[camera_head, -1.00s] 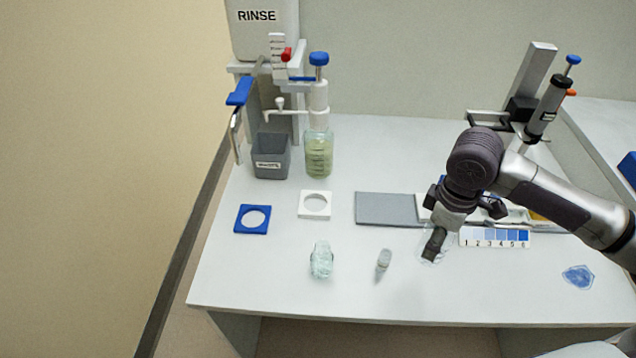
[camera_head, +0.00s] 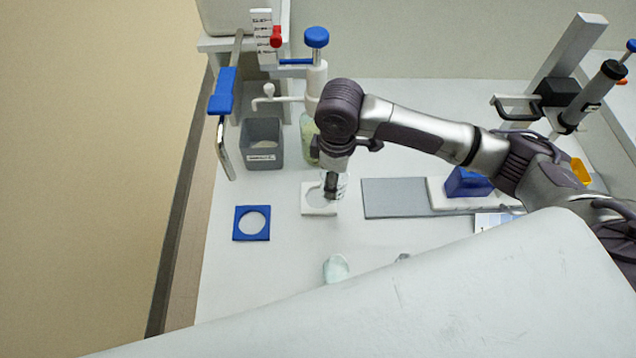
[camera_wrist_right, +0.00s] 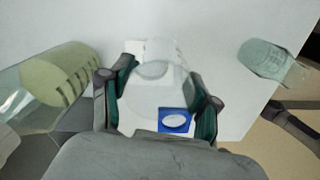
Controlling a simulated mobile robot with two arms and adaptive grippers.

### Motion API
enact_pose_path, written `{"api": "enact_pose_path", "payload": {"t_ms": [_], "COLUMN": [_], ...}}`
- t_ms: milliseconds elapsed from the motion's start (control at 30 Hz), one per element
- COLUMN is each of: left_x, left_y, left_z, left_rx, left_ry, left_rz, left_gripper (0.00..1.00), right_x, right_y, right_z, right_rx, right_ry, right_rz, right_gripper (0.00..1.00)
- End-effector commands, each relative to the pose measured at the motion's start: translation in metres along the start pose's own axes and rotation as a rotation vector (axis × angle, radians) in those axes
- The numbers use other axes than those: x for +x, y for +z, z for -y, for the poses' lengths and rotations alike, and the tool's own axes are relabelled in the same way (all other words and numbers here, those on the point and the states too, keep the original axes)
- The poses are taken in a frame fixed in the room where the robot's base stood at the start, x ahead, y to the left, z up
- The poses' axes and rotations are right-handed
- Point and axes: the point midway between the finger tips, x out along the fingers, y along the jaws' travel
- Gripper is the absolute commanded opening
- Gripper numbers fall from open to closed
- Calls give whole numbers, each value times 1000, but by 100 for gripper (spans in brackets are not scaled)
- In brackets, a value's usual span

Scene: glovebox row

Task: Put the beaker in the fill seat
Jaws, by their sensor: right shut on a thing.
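My right gripper (camera_head: 333,187) is shut on a clear glass beaker (camera_head: 342,181), mostly hidden behind the fingers in the head view. In the right wrist view the beaker (camera_wrist_right: 150,97) is see-through between the two fingers. It is over or right beside the white square seat with a round hole (camera_head: 316,211); I cannot tell whether it touches it. A blue square seat with a round hole (camera_head: 240,234) lies to the left, empty; it also shows in the right wrist view (camera_wrist_right: 174,113). My left gripper is not in view.
A bottle of greenish liquid (camera_wrist_right: 55,82) stands close to my right gripper, below the blue-topped dispenser (camera_head: 316,40). A grey bin (camera_head: 262,155) stands left of it. A glass item (camera_head: 336,267) lies nearer the front. A large pale shape hides the table's front right.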

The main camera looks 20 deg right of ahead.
Motion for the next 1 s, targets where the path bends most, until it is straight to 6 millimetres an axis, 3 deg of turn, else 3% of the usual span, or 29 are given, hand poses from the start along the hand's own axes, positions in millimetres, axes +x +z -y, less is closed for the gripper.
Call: {"api": "enact_pose_path", "payload": {"t_ms": [100,267,367,600,967,1000], "left_x": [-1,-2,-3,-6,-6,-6], "left_y": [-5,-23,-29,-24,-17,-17], "left_z": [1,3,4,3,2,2], "left_rx": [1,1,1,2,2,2], "left_ry": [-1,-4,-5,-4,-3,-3], "left_rz": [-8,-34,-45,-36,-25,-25], "left_gripper": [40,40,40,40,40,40], "right_x": [12,21,30,60,64,64], "right_y": [-22,-34,-35,-35,-35,-35], "right_z": [-4,-6,-6,-6,-6,-6], "right_rx": [1,1,2,2,1,1], "right_ry": [0,0,0,2,1,1], "right_rz": [-1,1,3,1,1,1], "right_gripper": [37,37,37,37,37,63]}}
